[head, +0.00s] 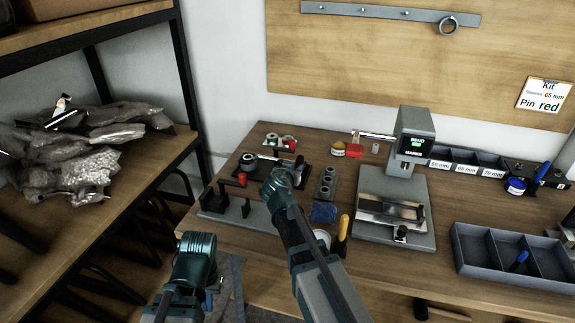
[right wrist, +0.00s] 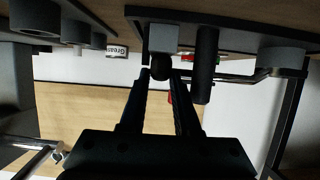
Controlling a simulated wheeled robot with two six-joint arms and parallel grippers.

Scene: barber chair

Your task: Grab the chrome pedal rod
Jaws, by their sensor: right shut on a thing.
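A shiny rod-like bar (head: 376,136) sticks out left from the grey bend marker (head: 416,125); I cannot tell if it is the chrome pedal rod. My right gripper (right wrist: 162,84) is over the left part of the bench, its jaws mostly hidden behind its wrist in the head view. In the right wrist view its fingers are closed around a dark round-ended piece (right wrist: 160,68) below a grey block (right wrist: 163,38). No chrome shows clearly between them. My left gripper (head: 195,262) hangs left of the bench's front edge; its jaws are hidden.
A dark post (right wrist: 205,65) stands close beside the right fingers. A grey fixture (head: 235,218) and a holder with round sockets (head: 326,184) flank the right gripper. A divided grey tray (head: 500,255) lies at right. A shelf with bags (head: 75,165) stands left.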

